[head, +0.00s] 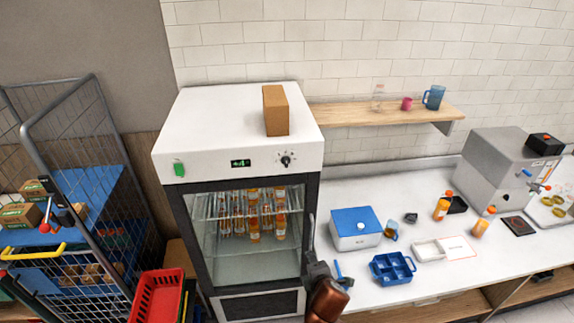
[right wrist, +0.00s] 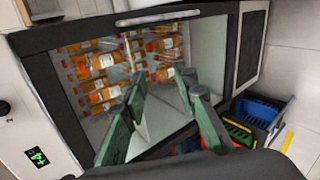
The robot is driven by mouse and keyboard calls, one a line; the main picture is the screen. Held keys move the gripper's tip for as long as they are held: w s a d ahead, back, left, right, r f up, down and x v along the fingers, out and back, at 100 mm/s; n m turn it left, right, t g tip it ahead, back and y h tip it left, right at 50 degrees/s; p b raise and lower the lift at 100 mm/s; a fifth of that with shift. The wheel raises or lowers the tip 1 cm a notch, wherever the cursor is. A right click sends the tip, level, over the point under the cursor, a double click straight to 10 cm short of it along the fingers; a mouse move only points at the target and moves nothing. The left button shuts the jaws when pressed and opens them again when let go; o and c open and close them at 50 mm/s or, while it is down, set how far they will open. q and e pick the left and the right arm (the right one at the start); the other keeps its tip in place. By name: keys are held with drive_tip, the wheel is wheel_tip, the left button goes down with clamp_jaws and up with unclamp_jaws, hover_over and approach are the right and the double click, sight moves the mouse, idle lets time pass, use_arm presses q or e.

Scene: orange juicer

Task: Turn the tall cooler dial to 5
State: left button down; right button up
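The tall cooler (head: 240,170) is a white cabinet with a glass door, standing left of the counter. Its black dial (head: 286,160) is on the white front panel, right of a lit green display (head: 240,163) that seems to read +4. The dial (right wrist: 4,108) is at the left edge of the right wrist view. My right gripper (head: 318,270) is in front of the door's lower right side, below the dial and apart from it. In the right wrist view its green fingers (right wrist: 155,95) are spread with nothing between them. My left gripper is not in view.
A vertical door handle (head: 312,232) is beside my right gripper. A cardboard box (head: 275,110) stands on the cooler. A wire cart (head: 80,200) and red crate (head: 157,296) are at left. The counter (head: 405,210) at right holds a blue-lidded box (head: 355,228) and blue tray (head: 392,268).

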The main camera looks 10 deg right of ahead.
drive_tip(key=w+a+r+n+t, duration=0.4)
drive_tip(key=w+r+n, duration=0.45)
drive_tip(key=r, duration=0.25)
drive_tip(key=n+t, duration=0.3)
drive_tip(key=n, duration=0.5)
approach(287, 163)
drive_tip(key=w, duration=0.2)
drive_tip(key=w+p, duration=0.2)
drive_tip(key=w, duration=0.4)
drive_tip(key=shift+w+d+f, duration=0.1)
drive_tip(key=shift+w+f, duration=0.05)
drive_tip(key=shift+w, duration=0.1)
clamp_jaws()
